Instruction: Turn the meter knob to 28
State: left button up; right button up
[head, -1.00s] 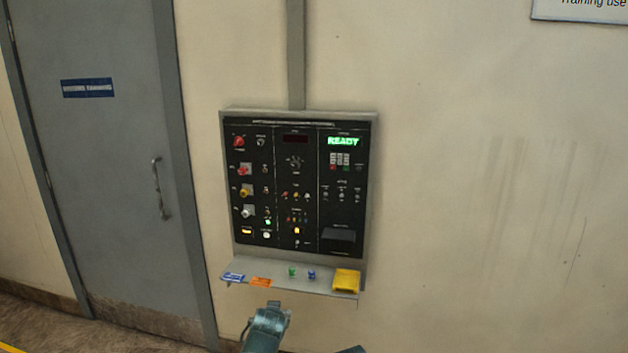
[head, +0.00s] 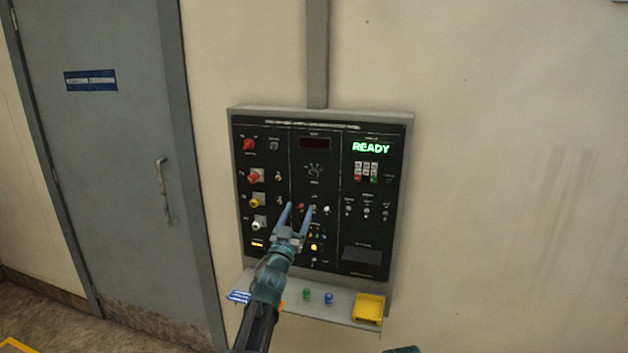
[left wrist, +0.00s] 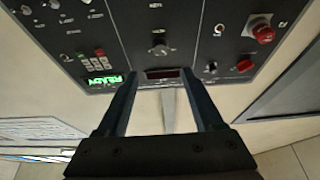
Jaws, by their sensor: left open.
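The meter knob (head: 314,171) is a small dark knob with light marks around it, in the panel's middle column below a dark red display (head: 315,143). The left wrist view shows the panel upside down, with the knob (left wrist: 159,50) beyond the fingertips, roughly centred between them. My left gripper (head: 298,208) is open and empty. In the head view its fingertips appear below and slightly left of the knob, over the lower middle of the panel. The fingers are apart from the knob. The knob's exact setting is too small to read.
The wall panel (head: 238,180) has red, yellow and white knobs at left and a green READY display (head: 371,148) at right. The shelf (head: 343,308) below holds a yellow tray (head: 368,308), green and blue small items and a blue tag. A grey door (head: 125,150) stands left.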

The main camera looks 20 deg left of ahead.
aim_at(312, 177)
pick_arm(q)
jog(key=p+x, duration=0.5)
jog(key=x, duration=0.8)
jog(key=shift+w, duration=0.3)
grip_shut()
